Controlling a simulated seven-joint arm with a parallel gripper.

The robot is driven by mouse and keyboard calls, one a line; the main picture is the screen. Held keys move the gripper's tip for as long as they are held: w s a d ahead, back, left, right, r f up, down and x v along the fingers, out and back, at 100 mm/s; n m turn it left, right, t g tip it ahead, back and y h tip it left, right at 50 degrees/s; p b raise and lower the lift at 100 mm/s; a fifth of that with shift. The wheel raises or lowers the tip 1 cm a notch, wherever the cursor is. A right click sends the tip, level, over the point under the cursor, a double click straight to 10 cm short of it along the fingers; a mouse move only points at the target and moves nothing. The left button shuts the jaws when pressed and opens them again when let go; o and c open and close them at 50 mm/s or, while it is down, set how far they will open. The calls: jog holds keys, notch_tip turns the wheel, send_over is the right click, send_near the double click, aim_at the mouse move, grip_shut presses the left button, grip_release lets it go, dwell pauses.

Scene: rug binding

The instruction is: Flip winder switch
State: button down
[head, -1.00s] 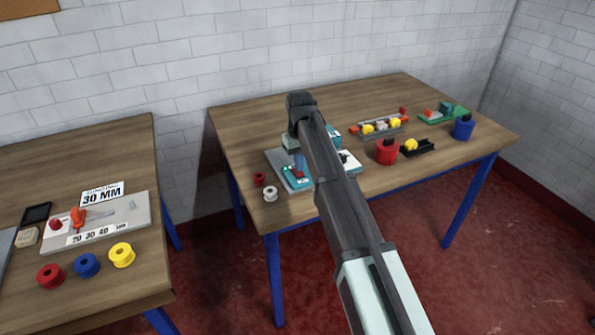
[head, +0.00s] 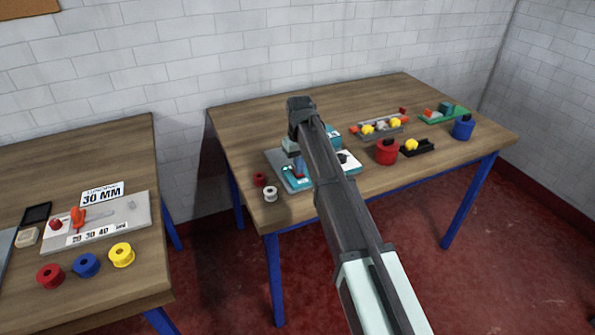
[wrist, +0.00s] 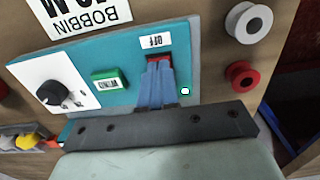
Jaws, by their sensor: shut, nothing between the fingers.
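The winder panel (wrist: 125,85) is a teal plate, upside down in the wrist view. A red switch (wrist: 154,57) sits on it under a small white label. My gripper (wrist: 158,68), with blue fingers, is shut and empty. Its tips are at the red switch and cover part of it; I cannot tell whether they touch. The head view shows my gripper (head: 300,168) pointing down over the panel on the right table, partly hidden by my arm.
On the panel are a green button (wrist: 109,79) and a black knob (wrist: 52,92). A white spool (wrist: 249,23) and a red spool (wrist: 242,74) stand beside it. A red pot (head: 387,152) and trays of parts are farther right on the table (head: 235,130).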

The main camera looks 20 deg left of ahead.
jog(key=shift+f, duration=0.25)
jog(key=shift+r, duration=3.55)
